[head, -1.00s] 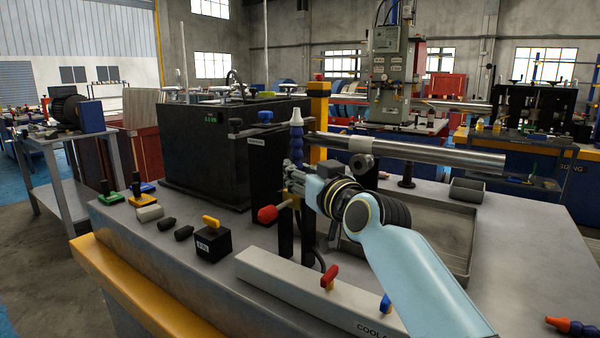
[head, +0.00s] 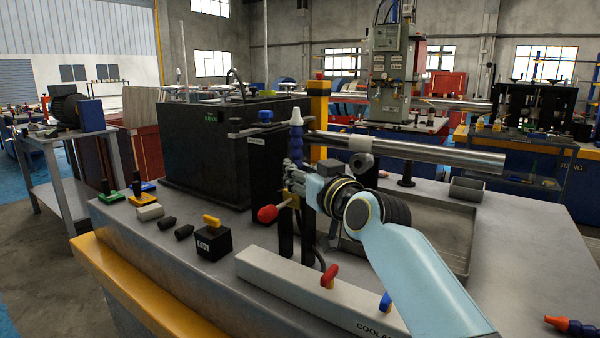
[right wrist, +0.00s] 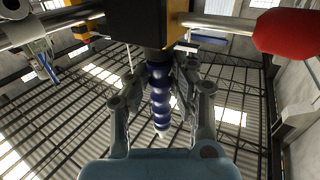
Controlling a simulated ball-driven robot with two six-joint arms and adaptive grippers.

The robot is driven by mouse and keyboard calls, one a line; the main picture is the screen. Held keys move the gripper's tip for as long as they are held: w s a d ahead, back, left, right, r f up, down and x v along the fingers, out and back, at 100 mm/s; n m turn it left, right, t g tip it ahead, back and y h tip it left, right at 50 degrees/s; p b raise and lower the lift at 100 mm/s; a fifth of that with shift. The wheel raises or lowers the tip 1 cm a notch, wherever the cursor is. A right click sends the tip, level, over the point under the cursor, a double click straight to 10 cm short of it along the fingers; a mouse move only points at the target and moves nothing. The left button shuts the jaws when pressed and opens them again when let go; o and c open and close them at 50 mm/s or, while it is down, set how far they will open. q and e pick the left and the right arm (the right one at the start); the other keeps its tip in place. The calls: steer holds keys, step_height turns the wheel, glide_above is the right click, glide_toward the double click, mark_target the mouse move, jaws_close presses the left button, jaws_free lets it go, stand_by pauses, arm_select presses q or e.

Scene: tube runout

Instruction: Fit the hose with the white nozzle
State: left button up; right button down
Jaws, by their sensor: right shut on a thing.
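The blue segmented hose (head: 297,141) stands upright, with its white nozzle (head: 297,116) at the top. My right gripper (head: 296,180) is shut on the hose's lower part, beside the black upright post. In the right wrist view the blue hose (right wrist: 159,95) shows between the fingers of my right gripper (right wrist: 160,66), its white nozzle (right wrist: 162,133) pointing away from the black block (right wrist: 145,22). The hose's lower end is hidden by the fingers, so I cannot tell whether it is seated. My left gripper is not in view.
A steel tube (head: 430,153) runs to the right behind my arm. A red knob (head: 268,214) sticks out left of the post. A hose with an orange nozzle (head: 556,322) lies at the front right. A light coolant bar (head: 300,285) lies in front.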

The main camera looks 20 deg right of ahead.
steer(key=shift+s+f+b, duration=0.1)
steer(key=shift+f+b, duration=0.25)
steer(key=shift+f, duration=0.7)
steer(key=c, duration=1.4)
jaws_free()
steer(key=o, duration=0.3)
steer(key=shift+d, duration=0.1)
steer(key=shift+o, duration=0.2)
steer(key=o, duration=0.5)
steer(key=shift+r, duration=0.15)
steer(key=shift+r, duration=0.15)
